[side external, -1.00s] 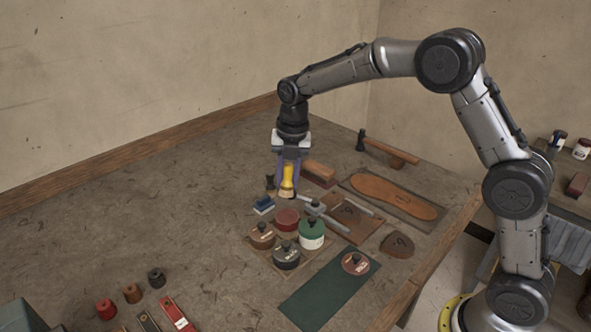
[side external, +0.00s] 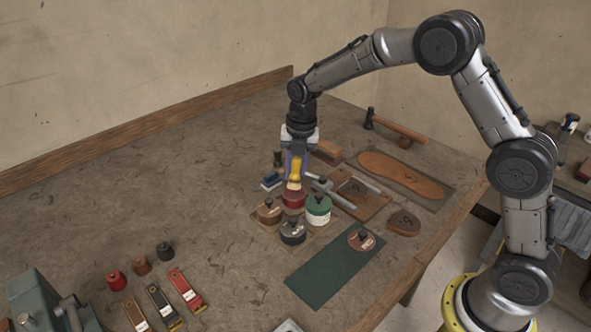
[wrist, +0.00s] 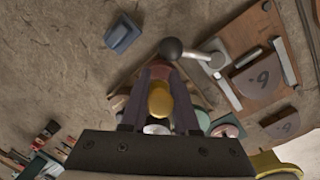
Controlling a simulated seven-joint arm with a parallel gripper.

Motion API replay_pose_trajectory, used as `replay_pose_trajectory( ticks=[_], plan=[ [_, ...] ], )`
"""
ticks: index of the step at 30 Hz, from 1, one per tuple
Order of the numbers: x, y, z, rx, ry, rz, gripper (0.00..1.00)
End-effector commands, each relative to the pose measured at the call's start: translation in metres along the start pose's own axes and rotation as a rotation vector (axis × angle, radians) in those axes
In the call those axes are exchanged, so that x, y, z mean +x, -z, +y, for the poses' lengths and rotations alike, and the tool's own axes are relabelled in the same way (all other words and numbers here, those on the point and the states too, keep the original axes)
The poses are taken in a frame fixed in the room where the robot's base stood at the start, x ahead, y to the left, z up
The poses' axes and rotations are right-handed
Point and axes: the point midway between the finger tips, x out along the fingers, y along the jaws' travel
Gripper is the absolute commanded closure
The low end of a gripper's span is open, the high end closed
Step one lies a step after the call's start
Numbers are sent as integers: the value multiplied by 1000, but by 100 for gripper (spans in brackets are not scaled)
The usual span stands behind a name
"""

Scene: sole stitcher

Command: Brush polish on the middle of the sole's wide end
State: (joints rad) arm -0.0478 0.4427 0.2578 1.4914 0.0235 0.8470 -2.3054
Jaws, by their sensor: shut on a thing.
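My gripper (side external: 295,168) is shut on a yellow-handled brush (side external: 295,173), held upright with its pale bristles down. The brush is over the open red pot (side external: 293,200), its bristles at the mouth; I cannot tell whether they are inside. In the wrist view the yellow handle (wrist: 160,98) sits between the two fingers, and the bristles are hidden. The tan sole (side external: 402,175) lies flat on a dark mat at the back right, apart from the brush. Its two ends point left and right.
Brown (side external: 269,212), black (side external: 293,232) and green (side external: 318,210) knobbed pots crowd the red one. A red lid (side external: 360,238) lies on the green mat (side external: 325,275). A wooden board with metal bars (side external: 357,192) lies between pots and sole. A hammer (side external: 395,128) is behind the sole.

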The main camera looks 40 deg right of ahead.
Motion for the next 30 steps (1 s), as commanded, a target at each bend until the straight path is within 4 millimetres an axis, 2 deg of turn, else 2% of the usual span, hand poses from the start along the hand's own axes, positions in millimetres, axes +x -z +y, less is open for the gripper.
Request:
replay_pose_trajectory(
  ticks=[30],
  plan=[
    [6, 0, -1, 0, 1, 0, 100]
  ],
)
